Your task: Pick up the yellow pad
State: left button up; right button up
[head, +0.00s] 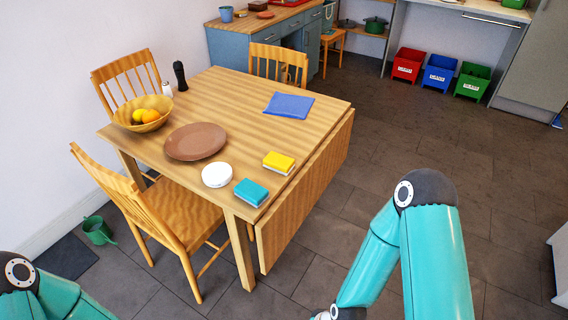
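The yellow pad (278,162) lies flat on the wooden table (234,97), near its right edge, with a pale layer along its lower side. A teal pad (250,192) of similar shape lies nearer to me, at the table's front corner. A white round dish (216,175) sits to the left of both pads. My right arm comes in at the lower right and bends down over the floor, apart from the table. My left arm shows only at the bottom left corner. Neither gripper's fingertips can be seen.
A brown plate (195,141), a fruit bowl (143,113), a dark pepper mill (180,76) and a blue cloth (289,105) are also on the table. Wooden chairs (150,205) stand around it. The floor (400,150) right of the table is clear.

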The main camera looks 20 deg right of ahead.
aim_at(282, 164)
jog(key=z, duration=0.05)
jog(key=i, duration=0.9)
jog(key=u, duration=0.1)
